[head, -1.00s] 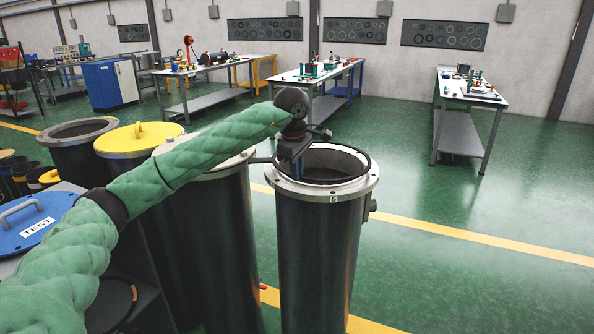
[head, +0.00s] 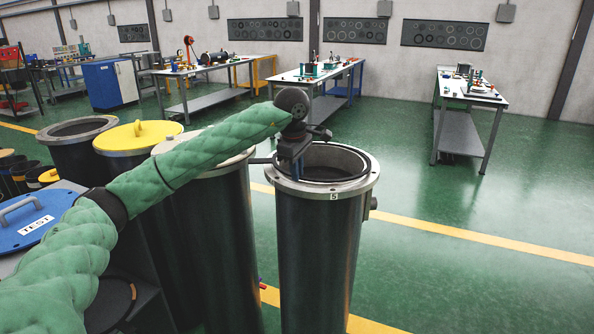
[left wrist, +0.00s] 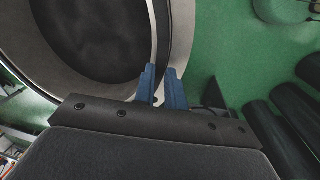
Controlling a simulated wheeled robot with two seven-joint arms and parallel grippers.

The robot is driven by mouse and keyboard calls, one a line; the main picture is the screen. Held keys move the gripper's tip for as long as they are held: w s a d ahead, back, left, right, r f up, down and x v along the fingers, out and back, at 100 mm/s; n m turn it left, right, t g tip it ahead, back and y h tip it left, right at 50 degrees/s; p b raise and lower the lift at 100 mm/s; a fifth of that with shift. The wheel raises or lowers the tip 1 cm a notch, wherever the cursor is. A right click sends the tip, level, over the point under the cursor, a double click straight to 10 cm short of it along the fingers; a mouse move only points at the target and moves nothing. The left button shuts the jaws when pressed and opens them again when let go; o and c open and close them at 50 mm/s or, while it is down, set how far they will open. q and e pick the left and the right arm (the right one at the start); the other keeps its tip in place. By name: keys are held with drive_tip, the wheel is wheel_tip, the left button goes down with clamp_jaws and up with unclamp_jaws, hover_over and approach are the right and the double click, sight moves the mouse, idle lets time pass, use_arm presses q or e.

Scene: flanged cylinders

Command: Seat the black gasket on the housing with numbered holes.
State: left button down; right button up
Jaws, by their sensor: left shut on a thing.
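The housing (head: 318,250) is a tall dark cylinder with a pale metal flange and an open top. A small label with a 5 shows on the flange's front edge. My left gripper (head: 296,172) is at the left part of the opening. Its blue fingers (left wrist: 163,88) are shut on the gasket. Whether the gasket touches the flange is unclear. My right gripper is out of view.
A pale-topped dark cylinder (head: 215,240) stands close on the left, partly behind my left arm. A yellow-lidded cylinder (head: 138,136) and an open one (head: 78,128) stand farther left. A blue lid marked TEST (head: 30,222) lies lower left. The green floor on the right is free.

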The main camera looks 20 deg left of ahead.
use_arm(q)
drive_tip(key=shift+s+t+b, duration=0.1)
drive_tip(key=shift+t+b, duration=0.3)
drive_tip(key=shift+b, duration=1.25)
idle(1.6)
drive_tip(key=shift+f, duration=0.2)
idle(0.4)
drive_tip(key=c, duration=1.4)
unclamp_jaws()
drive_tip(key=shift+o, duration=0.2)
drive_tip(key=shift+r, duration=0.2)
drive_tip(key=p+v, duration=0.1)
drive_tip(key=v, duration=0.5)
drive_tip(key=shift+s+r, duration=0.2)
drive_tip(key=shift+r, duration=0.15)
